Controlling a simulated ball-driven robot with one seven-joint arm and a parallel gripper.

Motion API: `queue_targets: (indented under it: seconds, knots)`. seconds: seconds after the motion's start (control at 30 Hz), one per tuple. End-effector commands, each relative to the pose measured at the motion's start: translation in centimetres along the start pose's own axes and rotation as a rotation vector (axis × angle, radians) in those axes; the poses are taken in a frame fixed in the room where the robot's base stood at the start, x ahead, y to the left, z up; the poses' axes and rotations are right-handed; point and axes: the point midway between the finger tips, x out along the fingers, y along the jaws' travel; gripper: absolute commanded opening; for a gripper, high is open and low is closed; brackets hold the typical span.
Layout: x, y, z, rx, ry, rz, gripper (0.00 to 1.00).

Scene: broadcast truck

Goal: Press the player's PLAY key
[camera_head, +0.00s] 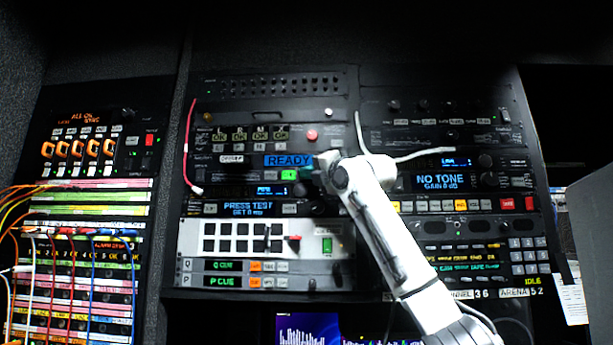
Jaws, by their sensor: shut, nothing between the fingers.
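The rack unit with a blue READY display (289,160) is in the upper middle of the centre rack; I take it for the player. A lit green key (288,175) sits just below that display; its lettering is too small to read. My gripper (307,176) is shut and empty, just right of the green key, at the front of the panel. I cannot tell whether its tip touches the panel. My white wrist and arm come up from the lower right and hide the panel right of the display.
A PRESS TEST unit (247,208) and a white panel of black keys (190,240) lie below. A red button (311,134) is above. A NO TONE unit (440,181) is at right. A red cable (187,145) hangs left; patch cords cross the left rack.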

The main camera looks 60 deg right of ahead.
Motion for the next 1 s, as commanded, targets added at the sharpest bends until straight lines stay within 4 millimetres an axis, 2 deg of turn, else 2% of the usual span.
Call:
queue_targets:
  seconds: [1.0]
  knots:
    - [0.60, -0.39, 0.49, 0.000, 0.000, 0.000, 0.00]
